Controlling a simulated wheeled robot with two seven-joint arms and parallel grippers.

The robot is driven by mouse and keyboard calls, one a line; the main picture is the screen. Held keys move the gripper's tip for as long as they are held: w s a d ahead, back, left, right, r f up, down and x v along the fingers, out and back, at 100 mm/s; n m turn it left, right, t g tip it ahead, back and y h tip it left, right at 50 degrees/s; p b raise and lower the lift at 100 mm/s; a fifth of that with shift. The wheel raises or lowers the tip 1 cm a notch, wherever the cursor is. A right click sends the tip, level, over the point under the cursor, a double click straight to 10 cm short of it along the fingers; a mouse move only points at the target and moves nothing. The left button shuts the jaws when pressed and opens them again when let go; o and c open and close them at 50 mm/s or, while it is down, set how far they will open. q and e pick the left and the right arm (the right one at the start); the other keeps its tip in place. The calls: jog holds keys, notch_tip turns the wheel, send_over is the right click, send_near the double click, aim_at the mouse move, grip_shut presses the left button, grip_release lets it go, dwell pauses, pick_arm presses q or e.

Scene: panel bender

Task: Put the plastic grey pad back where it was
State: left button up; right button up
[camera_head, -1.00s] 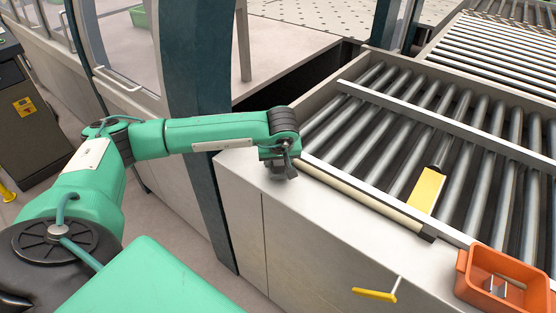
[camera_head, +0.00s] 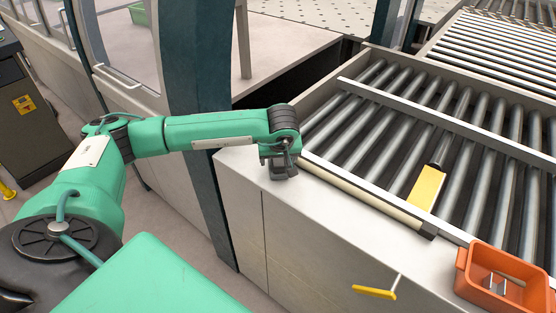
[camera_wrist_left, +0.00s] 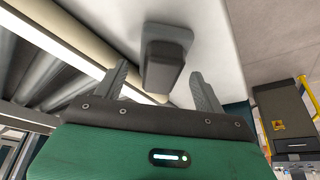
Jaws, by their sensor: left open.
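The plastic grey pad (camera_wrist_left: 165,62) shows in the left wrist view as a dark grey block with a flatter, lighter grey plate at its far end, against a pale machine surface. My left gripper (camera_wrist_left: 161,84) is open, with one finger to each side of the block and visible gaps between. In the head view my left gripper (camera_head: 278,158) points down at the corner of the white machine top, beside the roller conveyor. A dark shape under it there is small and hard to tell from the fingers. My right gripper is out of view.
The roller conveyor (camera_head: 375,140) with its raised rails lies right of the gripper. A yellow block (camera_head: 426,188) lies on its near edge.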

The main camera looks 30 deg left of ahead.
pick_arm(q)
jog(key=b+v, duration=0.2)
jog(key=v, duration=0.9)
